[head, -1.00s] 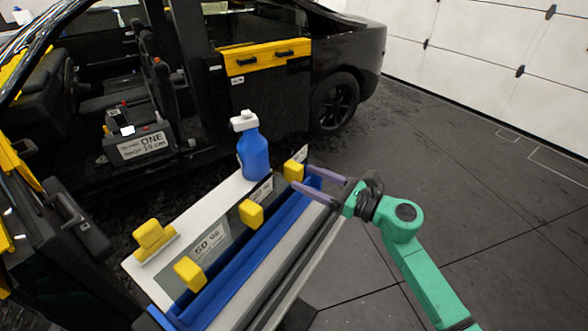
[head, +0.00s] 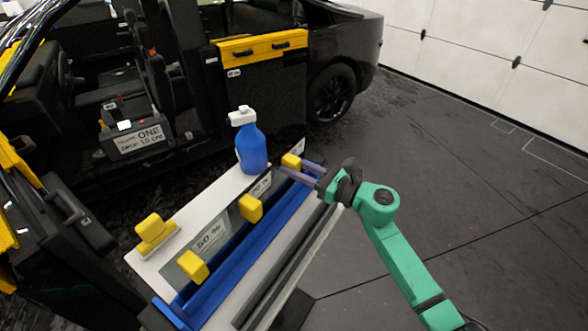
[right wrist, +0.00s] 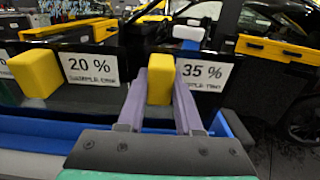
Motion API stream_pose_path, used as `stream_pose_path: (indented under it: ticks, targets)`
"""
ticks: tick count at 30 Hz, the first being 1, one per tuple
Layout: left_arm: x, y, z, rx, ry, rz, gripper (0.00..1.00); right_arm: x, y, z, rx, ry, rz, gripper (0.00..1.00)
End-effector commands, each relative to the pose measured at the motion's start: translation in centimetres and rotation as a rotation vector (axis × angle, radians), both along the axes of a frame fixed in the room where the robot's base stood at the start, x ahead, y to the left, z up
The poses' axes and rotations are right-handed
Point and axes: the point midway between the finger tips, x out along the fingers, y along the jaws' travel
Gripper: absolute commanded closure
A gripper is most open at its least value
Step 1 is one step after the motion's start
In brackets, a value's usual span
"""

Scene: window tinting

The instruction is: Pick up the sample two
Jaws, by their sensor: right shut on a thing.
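Sample two appears to be the dark panel with the white "35 %" label (right wrist: 204,74) in the right wrist view; the small print under the number is blurred. Its yellow grip block (right wrist: 160,80) also shows at the far end of the blue rack in the head view (head: 291,161). My right gripper (head: 290,172) is shut on this block, with one purple finger on each side in the right wrist view (right wrist: 160,100). The panel stands in the rack, its lower part hidden. My left gripper is not in view.
The blue rack (head: 250,250) also holds a "20 %" panel (right wrist: 89,68) and a "50 %" panel (head: 207,238), with yellow blocks. A blue spray bottle (head: 251,150) and a yellow-handled tool (head: 154,232) stand beside it. The black car (head: 265,105) is behind; floor at right is open.

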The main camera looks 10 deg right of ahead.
Motion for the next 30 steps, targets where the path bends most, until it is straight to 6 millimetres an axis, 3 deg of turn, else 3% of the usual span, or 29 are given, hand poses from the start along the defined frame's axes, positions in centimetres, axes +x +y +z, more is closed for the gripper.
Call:
stream_pose_path:
  ticks: [5, 21, 30]
  targets:
    - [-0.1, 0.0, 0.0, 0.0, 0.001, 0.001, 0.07, 0.0, 0.0, 2.6, -0.004, -0.008, 0.001, 1.0]
    - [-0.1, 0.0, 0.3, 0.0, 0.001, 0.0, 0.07, 0.0, 0.0, 15.6, -0.006, -0.011, 0.0, 1.0]
    - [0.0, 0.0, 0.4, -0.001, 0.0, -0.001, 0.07, 0.0, 0.0, 19.5, -0.002, -0.004, 0.0, 1.0]
